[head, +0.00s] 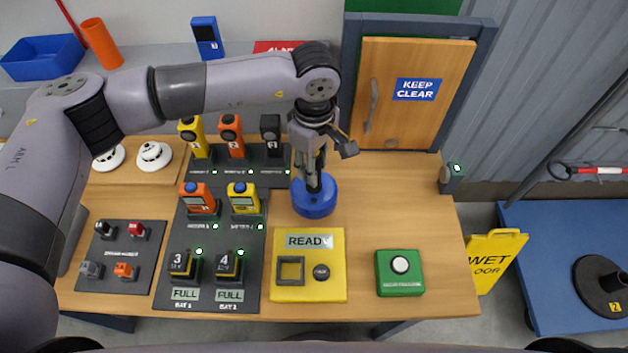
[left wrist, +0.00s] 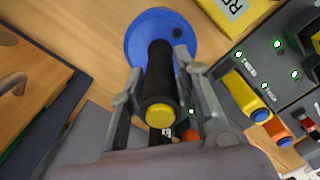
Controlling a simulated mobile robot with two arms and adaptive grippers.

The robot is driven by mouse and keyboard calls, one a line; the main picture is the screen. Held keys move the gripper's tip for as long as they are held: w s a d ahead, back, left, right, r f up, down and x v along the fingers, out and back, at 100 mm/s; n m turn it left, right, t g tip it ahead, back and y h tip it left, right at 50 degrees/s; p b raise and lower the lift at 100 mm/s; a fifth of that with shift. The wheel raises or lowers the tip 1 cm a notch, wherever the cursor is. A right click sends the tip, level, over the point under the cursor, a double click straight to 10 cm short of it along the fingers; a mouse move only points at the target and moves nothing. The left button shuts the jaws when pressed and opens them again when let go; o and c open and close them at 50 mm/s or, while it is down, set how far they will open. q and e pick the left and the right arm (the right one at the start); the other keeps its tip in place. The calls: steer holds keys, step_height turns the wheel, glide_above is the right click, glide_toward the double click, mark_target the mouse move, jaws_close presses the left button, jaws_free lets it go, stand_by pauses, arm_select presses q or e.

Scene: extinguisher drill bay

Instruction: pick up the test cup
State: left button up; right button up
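The test cup (head: 315,201) is a round blue cup with an upright black handle. It stands on the wooden table behind the yellow READY box. In the left wrist view the blue cup (left wrist: 146,32) lies beyond the handle, whose yellow end faces the camera. My left gripper (head: 313,183) comes down from above, with its fingers on either side of the black handle. In the left wrist view the fingertips (left wrist: 160,72) lie close against the handle and look shut on it. The cup appears to rest on the table. My right gripper is not in view.
The yellow READY box (head: 335,285) and a green button box (head: 399,273) stand in front. Left of the cup are black charging racks (head: 180,285) with several coloured devices. A wooden KEEP CLEAR door (head: 400,125) stands behind. Bare table lies to the cup's right.

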arm_select(q)
jaws_close()
steer(key=shift+r, duration=0.15)
stand_by(0.6)
